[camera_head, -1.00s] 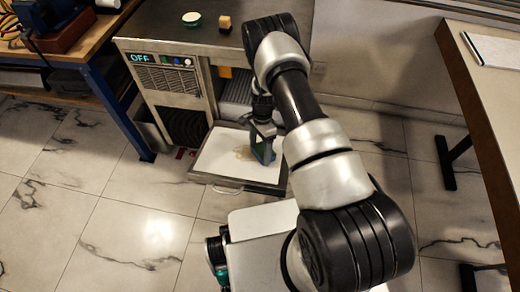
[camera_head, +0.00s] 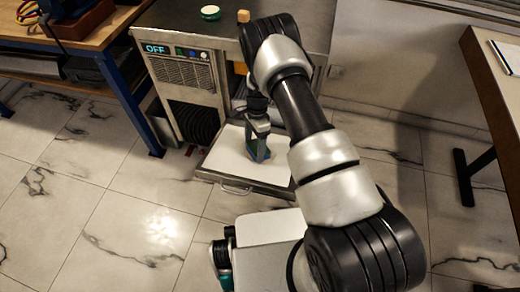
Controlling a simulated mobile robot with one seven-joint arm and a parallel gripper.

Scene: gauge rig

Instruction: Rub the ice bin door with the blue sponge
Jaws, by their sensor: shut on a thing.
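The ice bin door (camera_head: 228,161) is folded down and open at the front of the ice machine, its pale inner face up and a handle on its front edge. My gripper (camera_head: 259,146) points down over the right half of the door and is shut on the blue sponge (camera_head: 260,154). The sponge is small and partly hidden by the fingers. It appears to touch the door's face, though the exact contact is hard to see. Little or no stain shows on the bare part of the door.
The ice machine (camera_head: 180,72) has an "OFF" display, and a green-and-white round container (camera_head: 210,12) and a small tan block (camera_head: 243,16) on top. A workbench (camera_head: 105,38) stands left, another table (camera_head: 497,95) right. The tiled floor (camera_head: 125,215) in front is clear.

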